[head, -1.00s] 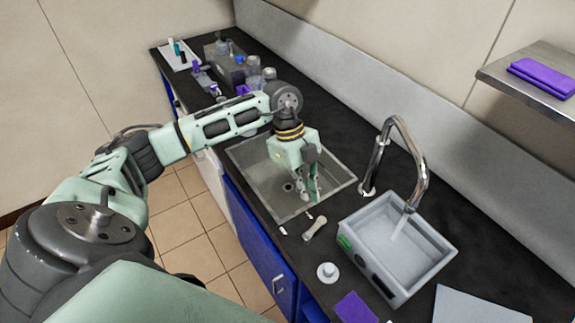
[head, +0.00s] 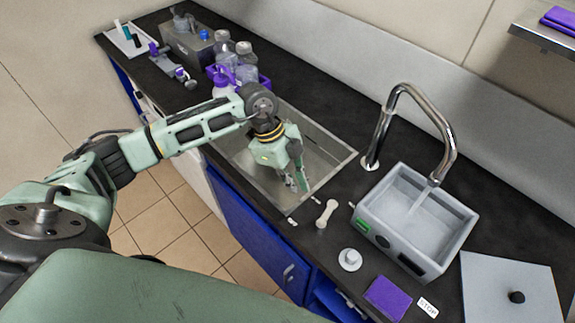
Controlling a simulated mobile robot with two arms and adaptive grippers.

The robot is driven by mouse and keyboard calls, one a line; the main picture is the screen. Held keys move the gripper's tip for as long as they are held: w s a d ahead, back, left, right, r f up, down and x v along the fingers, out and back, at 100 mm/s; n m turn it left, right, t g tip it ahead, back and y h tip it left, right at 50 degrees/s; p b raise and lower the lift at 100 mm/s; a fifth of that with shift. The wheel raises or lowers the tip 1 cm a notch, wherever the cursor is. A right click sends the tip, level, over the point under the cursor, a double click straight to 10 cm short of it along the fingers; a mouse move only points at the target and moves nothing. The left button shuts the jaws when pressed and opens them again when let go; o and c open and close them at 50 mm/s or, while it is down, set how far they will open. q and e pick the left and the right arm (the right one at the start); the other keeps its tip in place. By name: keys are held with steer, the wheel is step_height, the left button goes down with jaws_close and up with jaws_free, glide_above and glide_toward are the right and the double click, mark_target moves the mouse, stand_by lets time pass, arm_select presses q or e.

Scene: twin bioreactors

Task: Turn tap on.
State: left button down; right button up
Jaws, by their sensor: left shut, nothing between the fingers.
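The chrome tap (head: 403,92) arches from the counter, its spout over a grey basin (head: 377,215). A pale streak shows below the spout in the basin; I cannot tell whether it is water or a reflection. A short pale lever-like piece (head: 326,213) lies on the counter between sink and basin, perhaps the tap's handle. My left gripper (head: 300,184) points down over the near right corner of the sink. It is shut and empty, a little left of and behind the lever, apparently apart from it. My right gripper is out of view.
The sunken sink (head: 330,172) lies under my left arm. Bottles (head: 245,65) stand behind the sink. A grey plate (head: 510,285) is at right.

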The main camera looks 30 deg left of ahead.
mark_target(326, 217)
arm_select(q)
steer(key=shift+x, duration=0.95)
steer(key=d+p, duration=0.2)
steer(key=d, duration=0.1)
steer(key=shift+s+d+f, duration=0.15)
steer(key=shift+d+f, duration=0.1)
steer(key=shift+d, duration=0.3)
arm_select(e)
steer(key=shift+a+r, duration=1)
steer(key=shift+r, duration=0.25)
